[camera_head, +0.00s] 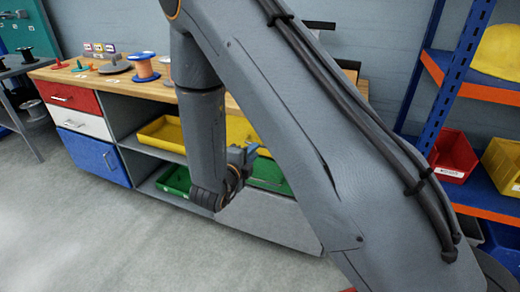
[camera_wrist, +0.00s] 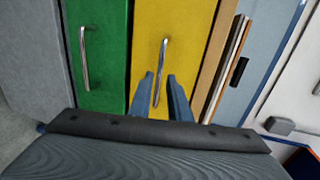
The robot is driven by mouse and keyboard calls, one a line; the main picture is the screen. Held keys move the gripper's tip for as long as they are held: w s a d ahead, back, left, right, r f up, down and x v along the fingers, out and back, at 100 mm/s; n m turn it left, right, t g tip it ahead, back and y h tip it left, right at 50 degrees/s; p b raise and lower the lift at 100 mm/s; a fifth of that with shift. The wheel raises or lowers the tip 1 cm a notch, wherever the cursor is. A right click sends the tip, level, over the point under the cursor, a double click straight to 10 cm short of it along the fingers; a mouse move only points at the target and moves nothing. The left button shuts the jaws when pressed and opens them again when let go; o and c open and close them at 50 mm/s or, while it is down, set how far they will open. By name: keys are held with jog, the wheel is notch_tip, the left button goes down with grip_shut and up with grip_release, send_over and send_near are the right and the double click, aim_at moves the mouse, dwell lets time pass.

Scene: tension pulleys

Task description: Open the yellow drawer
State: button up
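The yellow drawer (camera_wrist: 195,25) fills the middle of the wrist view, with its front shut as far as I can see. Its silver bar handle (camera_wrist: 161,70) runs upright in that picture. My gripper (camera_wrist: 163,80) is open, its two blue fingers pointing at the yellow front. The lower end of the handle shows in line with the gap between the fingers. I cannot tell whether they touch or straddle it.
A green drawer (camera_wrist: 105,40) with its own handle adjoins on the left in the wrist view. The wooden bench top (camera_wrist: 212,60) edges the right. In the head view, a blue-framed shelf (camera_head: 458,75) with bins stands right. Grey floor (camera_head: 90,240) is clear at front left.

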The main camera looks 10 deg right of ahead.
jog(key=x, duration=0.6)
jog(key=shift+w+d+f, duration=0.1)
jog(key=shift+w, duration=0.05)
grip_shut()
